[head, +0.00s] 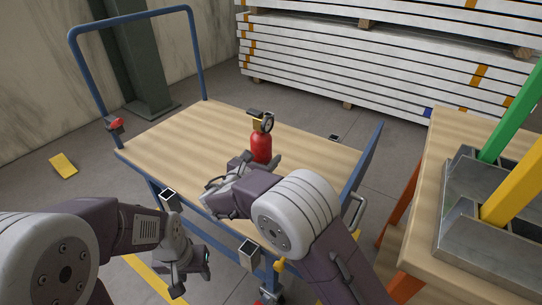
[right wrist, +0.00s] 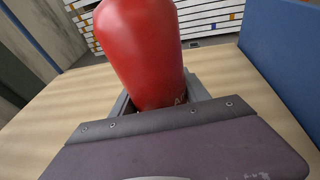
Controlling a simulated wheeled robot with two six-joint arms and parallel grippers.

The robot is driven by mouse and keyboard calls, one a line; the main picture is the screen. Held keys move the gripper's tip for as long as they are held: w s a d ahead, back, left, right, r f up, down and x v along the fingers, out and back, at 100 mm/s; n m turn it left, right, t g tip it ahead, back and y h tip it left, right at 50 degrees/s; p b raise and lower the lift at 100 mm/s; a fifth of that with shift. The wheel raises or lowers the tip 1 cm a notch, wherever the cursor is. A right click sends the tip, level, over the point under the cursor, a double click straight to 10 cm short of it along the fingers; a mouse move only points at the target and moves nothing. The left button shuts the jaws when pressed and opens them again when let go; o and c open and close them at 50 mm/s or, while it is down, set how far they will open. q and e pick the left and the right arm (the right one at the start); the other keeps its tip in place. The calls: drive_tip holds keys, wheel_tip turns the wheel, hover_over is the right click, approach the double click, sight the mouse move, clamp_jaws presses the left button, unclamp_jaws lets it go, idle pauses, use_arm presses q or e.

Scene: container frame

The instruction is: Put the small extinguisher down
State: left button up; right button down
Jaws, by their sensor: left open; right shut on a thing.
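The small extinguisher (head: 261,145) is red with a dark valve and a round gauge on top. It stands roughly upright over the wooden deck of the blue cart (head: 185,130). My right gripper (head: 262,164) is shut on its lower body. In the right wrist view the red body of the extinguisher (right wrist: 145,50) rises from between the jaws (right wrist: 160,100) and looks tilted there. Its base is hidden by the gripper, so I cannot tell whether it touches the deck. My left gripper (head: 192,275) is open and empty, low in front of the cart's near edge.
The deck is clear to the left of the extinguisher. A blue panel (head: 362,160) closes the cart's right end and a blue handle frame (head: 82,75) its left. A wooden table (head: 437,165) with metal stands (head: 470,245) is at right. Stacked white boards (head: 370,70) lie behind.

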wheel_tip(320, 180, down, 4)
drive_tip(key=shift+r+b, duration=0.1)
drive_tip(key=shift+b, duration=1.15)
drive_tip(key=c, duration=0.6)
unclamp_jaws()
drive_tip(key=shift+o, duration=0.2)
